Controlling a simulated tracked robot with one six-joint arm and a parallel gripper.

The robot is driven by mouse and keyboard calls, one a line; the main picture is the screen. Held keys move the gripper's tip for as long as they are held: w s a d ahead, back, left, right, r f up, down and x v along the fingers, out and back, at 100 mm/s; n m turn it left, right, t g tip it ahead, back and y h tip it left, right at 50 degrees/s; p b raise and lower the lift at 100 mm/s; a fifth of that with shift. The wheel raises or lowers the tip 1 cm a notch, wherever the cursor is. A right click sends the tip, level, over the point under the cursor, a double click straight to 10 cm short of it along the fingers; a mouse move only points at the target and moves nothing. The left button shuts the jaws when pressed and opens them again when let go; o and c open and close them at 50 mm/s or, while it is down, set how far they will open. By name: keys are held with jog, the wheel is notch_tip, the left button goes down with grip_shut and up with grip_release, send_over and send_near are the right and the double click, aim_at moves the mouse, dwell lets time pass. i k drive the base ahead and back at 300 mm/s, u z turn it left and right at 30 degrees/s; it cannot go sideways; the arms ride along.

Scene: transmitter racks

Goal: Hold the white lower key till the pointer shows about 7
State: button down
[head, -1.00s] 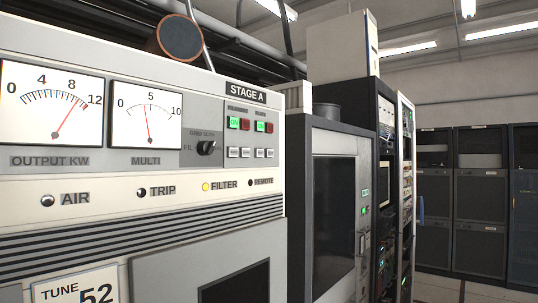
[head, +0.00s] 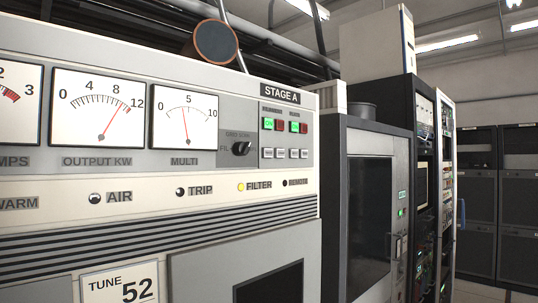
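The white lower keys (head: 280,153) are several small pale keys in a row on the STAGE A panel, below the green and red keys. Their labels are too small to read. The OUTPUT KW meter (head: 97,108) has a red pointer standing between 8 and 12, about 10. The MULTI meter (head: 184,115) has a red pointer a little left of 5. A third meter (head: 18,105) is cut off at the left edge, and its pointer is not visible. My gripper is not in view, and nothing visible touches the keys.
A black rotary knob (head: 241,148) sits left of the keys. Two green keys (head: 268,123) are lit. The amber FILTER lamp (head: 241,187) is lit. A dark-windowed cabinet (head: 370,215) and racks stand to the right. Some floor (head: 480,291) shows at lower right.

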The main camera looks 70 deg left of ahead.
aim_at(280, 152)
jog(key=u, duration=3.4)
jog(key=i, duration=1)
